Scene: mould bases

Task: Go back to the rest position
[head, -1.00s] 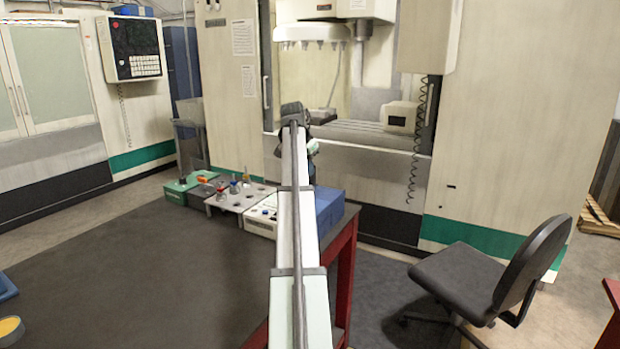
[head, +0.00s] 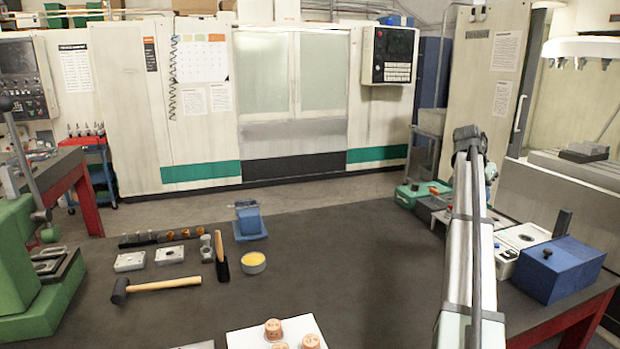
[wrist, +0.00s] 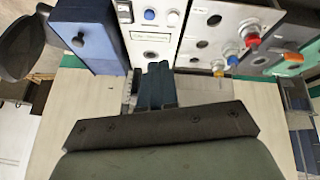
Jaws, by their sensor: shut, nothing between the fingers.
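In the wrist view my gripper (wrist: 156,84) is shut and empty, its two dark fingers together at the picture's centre. It hangs over the strip beside a white box with buttons (wrist: 152,48) and a blue box (wrist: 92,40). In the head view my pale arm stretches away along the right part of the table, its far end near the row of boxes; the fingers are hidden there. The blue box also shows in the head view (head: 548,275), to the right of my arm.
The dark table (head: 350,270) is largely bare in the middle.

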